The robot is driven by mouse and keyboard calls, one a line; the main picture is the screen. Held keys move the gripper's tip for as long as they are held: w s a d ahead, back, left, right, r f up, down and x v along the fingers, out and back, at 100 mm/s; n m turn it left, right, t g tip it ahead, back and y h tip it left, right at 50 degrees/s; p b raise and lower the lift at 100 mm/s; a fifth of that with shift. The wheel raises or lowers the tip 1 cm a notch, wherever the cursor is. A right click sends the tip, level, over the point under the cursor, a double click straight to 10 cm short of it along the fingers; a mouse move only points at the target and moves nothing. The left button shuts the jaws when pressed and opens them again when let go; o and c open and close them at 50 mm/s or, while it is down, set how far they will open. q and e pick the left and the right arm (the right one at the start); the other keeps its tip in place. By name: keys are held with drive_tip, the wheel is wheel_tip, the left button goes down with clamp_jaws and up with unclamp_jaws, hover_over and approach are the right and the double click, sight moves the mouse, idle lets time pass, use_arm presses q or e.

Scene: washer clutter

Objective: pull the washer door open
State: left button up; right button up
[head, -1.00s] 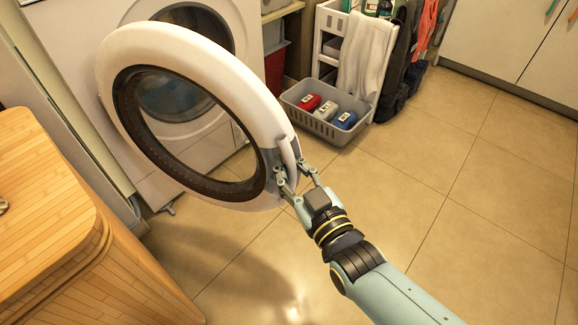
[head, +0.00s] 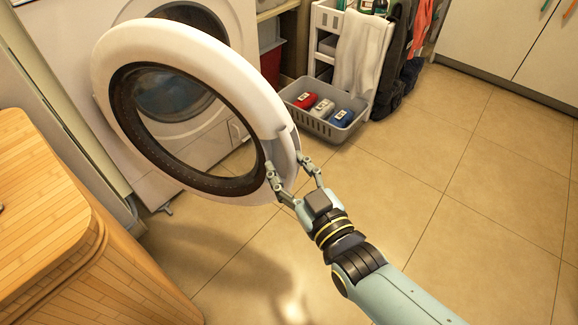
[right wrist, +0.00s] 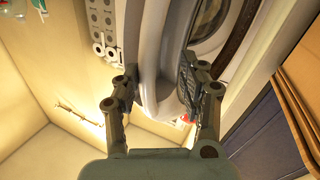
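The washer door (head: 215,65), a thick white ring with dark round glass, stands swung wide out from the white washer body (head: 215,150). The drum opening (head: 190,100) shows behind it and through its glass. My right gripper (head: 287,163) is at the door's lower right free edge, with its fingers spread on either side of the edge. In the right wrist view the door edge (right wrist: 155,60) lies between the open fingers (right wrist: 155,88); the right finger is close to or touching it. My left gripper is not in view.
A wooden cabinet or hamper (head: 45,215) stands close at the left front. A grey basket (head: 318,128) with red, white and blue packs sits beside a white rack (head: 325,45) with a hanging towel (head: 358,50). The tiled floor (head: 440,190) on the right is clear.

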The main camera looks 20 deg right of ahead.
drive_tip(key=s, duration=1.1)
drive_tip(key=shift+s+d, duration=0.3)
drive_tip(key=shift+d, duration=0.05)
